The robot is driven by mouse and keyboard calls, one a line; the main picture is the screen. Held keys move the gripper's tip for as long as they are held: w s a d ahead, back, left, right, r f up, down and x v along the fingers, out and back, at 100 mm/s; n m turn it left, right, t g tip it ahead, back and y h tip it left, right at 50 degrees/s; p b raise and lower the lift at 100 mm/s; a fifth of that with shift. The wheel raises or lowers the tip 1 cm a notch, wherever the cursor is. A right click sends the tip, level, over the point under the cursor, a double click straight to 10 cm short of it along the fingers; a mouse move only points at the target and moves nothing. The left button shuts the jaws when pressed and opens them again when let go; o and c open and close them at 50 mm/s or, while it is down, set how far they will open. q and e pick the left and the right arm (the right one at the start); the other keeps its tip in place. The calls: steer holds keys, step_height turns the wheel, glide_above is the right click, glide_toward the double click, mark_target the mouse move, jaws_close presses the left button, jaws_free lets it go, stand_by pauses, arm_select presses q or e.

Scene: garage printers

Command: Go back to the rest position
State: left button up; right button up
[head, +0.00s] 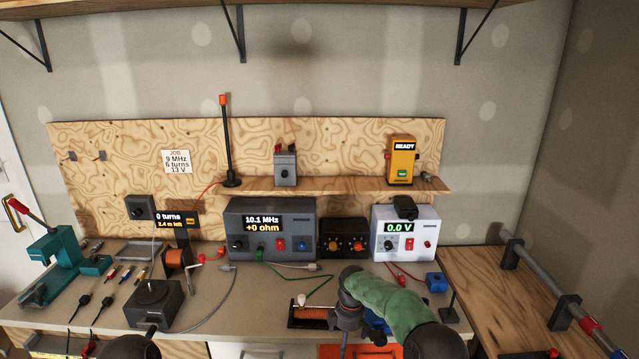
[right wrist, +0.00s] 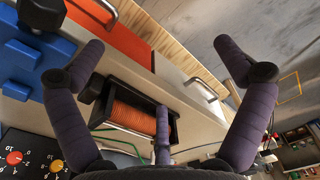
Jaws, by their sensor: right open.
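My right arm comes in from the lower right of the head view, with a green sleeve and a dark wrist. My right gripper (head: 347,318) is above the front of the bench, just right of an orange coil in a black holder (head: 308,317). In the right wrist view my right gripper (right wrist: 160,62) has its dark fingers spread wide, with nothing between them. The orange coil (right wrist: 135,114) in its black holder lies below, partly covered by one finger. A dark rounded part at the lower left of the head view seems to be my left arm; its gripper does not show.
Blue blocks (right wrist: 22,65) are close by the gripper. A shelf (head: 330,186) runs behind.

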steer(key=s+f+m+y+b, duration=0.35)
steer(key=s+f+m, duration=0.45)
steer(key=s+f, duration=1.2)
steer(key=s+d+f+m+b, duration=0.1)
steer(key=s+f+m+b, duration=0.1)
steer(key=s, duration=0.8)
steer(key=s+d+f+m+b, duration=0.1)
steer(key=s+f+m, duration=0.4)
steer(key=s, duration=0.5)
steer(key=m, duration=0.2)
steer(key=shift+m+t+b, duration=0.3)
steer(key=shift+b, duration=0.1)
steer(key=shift+r, duration=0.1)
